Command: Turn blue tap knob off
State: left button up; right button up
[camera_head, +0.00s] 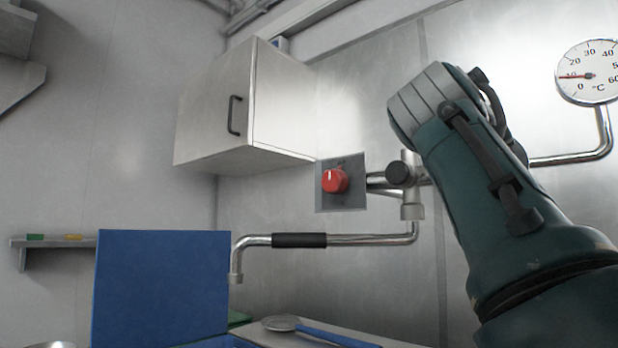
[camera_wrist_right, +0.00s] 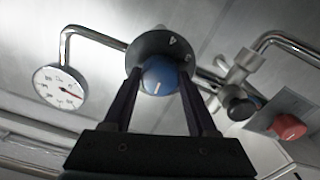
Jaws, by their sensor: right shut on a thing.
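The blue tap knob (camera_wrist_right: 160,73) shows in the right wrist view, in front of a round dark dial plate (camera_wrist_right: 160,46) with pale figures. It carries a pale mark near its lower edge. My right gripper (camera_wrist_right: 159,80) is shut on the knob, one dark finger on each side. In the head view my right arm comes in from the right and hides the blue knob and the gripper. My left gripper is in neither view.
A red knob (camera_head: 335,180) sits on a wall plate left of the tap pipes, near a dark round valve handle (camera_head: 399,173). A spout (camera_head: 360,239) reaches left. A thermometer (camera_head: 588,72), a white cabinet (camera_head: 215,110) and a blue panel (camera_head: 160,285) also stand near.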

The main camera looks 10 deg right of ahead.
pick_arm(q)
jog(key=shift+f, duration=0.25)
pick_arm(e)
jog(key=shift+m, duration=0.5)
jog(key=o, duration=1.4)
jog(key=shift+c, duration=0.2)
